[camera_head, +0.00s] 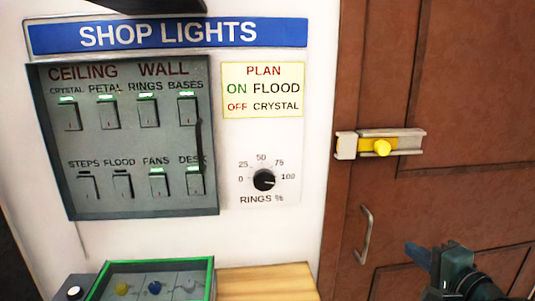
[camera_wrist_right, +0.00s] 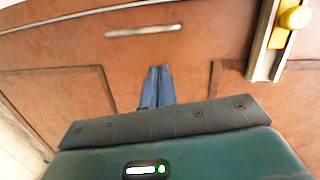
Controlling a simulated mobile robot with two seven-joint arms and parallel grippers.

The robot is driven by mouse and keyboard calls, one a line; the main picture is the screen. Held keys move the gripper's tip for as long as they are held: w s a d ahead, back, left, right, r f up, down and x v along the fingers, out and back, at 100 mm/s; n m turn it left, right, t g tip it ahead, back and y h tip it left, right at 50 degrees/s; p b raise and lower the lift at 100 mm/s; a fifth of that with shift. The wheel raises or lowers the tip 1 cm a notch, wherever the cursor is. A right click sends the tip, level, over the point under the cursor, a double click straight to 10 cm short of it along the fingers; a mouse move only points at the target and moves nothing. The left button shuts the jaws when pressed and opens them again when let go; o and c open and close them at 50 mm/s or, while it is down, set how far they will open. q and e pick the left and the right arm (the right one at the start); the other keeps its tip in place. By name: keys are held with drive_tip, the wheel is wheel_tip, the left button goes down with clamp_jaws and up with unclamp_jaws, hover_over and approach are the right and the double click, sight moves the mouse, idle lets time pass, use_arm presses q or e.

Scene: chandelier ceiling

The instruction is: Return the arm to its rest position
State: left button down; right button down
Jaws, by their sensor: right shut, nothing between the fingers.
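My right gripper (camera_head: 416,255) is at the lower right of the head view, in front of the brown wooden door (camera_head: 480,90). Its two blue fingers (camera_wrist_right: 157,88) are together in the right wrist view, with nothing between them, and point toward the door. The gripper is well to the right of the grey switch panel (camera_head: 138,140) and below the door's latch. My left gripper is not in view.
A metal latch with a yellow knob (camera_head: 382,147) and a door handle (camera_head: 365,235) stick out from the door. A dial (camera_head: 264,180) is on the white wall. A green-rimmed tray (camera_head: 212,270) and a wooden surface (camera_head: 268,282) are at the bottom.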

drive_tip(key=s+a+f+n+g, duration=0.1)
drive_tip(key=s+a+f+n, duration=0.2)
drive_tip(key=f, duration=0.3)
drive_tip(key=s+a+f+n+g+h, duration=0.1)
drive_tip(key=s+a+f+n, duration=0.15)
drive_tip(key=f, duration=0.35)
drive_tip(key=s+a+f+n+g, duration=0.1)
drive_tip(key=s+a+f+n, duration=0.2)
drive_tip(key=f, duration=0.3)
drive_tip(key=s+a+f+n+g, duration=0.2)
drive_tip(key=s+a+f+n, duration=0.6)
drive_tip(key=s, duration=0.3)
drive_tip(key=shift+s+a+n+y+p, duration=0.3)
drive_tip(key=shift+a+n+y+p, duration=0.05)
drive_tip(key=shift+y+p, duration=0.1)
drive_tip(key=shift+f, duration=0.1)
